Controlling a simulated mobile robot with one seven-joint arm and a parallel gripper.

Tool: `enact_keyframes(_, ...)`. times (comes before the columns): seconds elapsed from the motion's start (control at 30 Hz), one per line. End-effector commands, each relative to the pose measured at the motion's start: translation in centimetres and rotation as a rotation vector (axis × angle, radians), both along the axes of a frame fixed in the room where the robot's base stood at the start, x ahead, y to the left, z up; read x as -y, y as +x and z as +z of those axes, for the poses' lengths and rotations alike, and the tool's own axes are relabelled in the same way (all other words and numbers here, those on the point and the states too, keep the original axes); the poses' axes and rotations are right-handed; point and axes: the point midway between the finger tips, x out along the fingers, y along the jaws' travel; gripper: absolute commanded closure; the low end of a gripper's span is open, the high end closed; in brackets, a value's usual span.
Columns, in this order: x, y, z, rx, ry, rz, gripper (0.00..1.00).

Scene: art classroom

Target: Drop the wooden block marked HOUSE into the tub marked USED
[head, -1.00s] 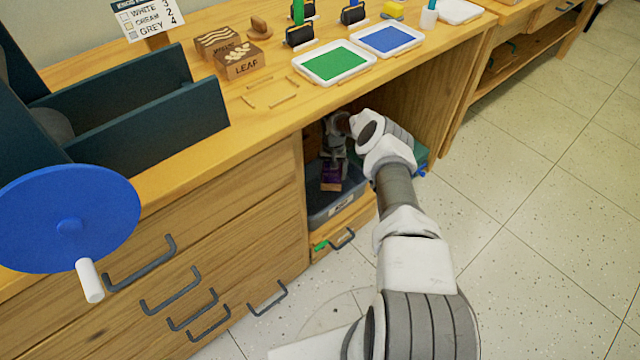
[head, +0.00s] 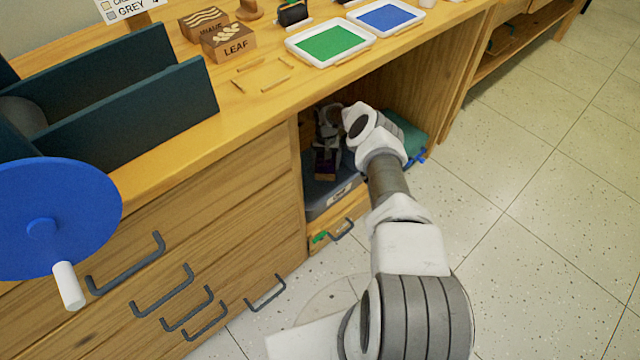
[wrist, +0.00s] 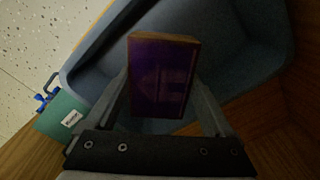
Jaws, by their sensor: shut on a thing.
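My gripper (head: 326,148) reaches into the open cubby under the counter. In the wrist view my gripper (wrist: 163,85) is shut on a wooden block (wrist: 163,78), whose purple-inked face carries a faint house-like shape. In the head view the block (head: 324,170) hangs over the open grey-blue tub (head: 318,205). The tub has a pale label on its front, too small to read surely. In the wrist view the tub (wrist: 240,45) opens behind the block. How far the block is above the tub's floor is unclear.
A teal-green item (head: 405,135) with a blue clip lies right of the tub. The cubby's wooden walls (head: 425,85) stand close around my arm. Floor is clear at right.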

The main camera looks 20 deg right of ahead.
Motion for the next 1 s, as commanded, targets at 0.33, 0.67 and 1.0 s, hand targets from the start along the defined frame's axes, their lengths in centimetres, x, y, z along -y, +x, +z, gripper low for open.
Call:
enact_keyframes(0.33, 0.0, 0.0, -1.2, 0.001, 0.000, 0.000, 0.80)
enact_keyframes(0.67, 0.0, 0.0, -1.3, 0.000, 0.000, 0.000, 0.00)
enact_keyframes(1.0, 0.1, 0.1, 2.6, 0.002, -0.003, 0.003, 0.00)
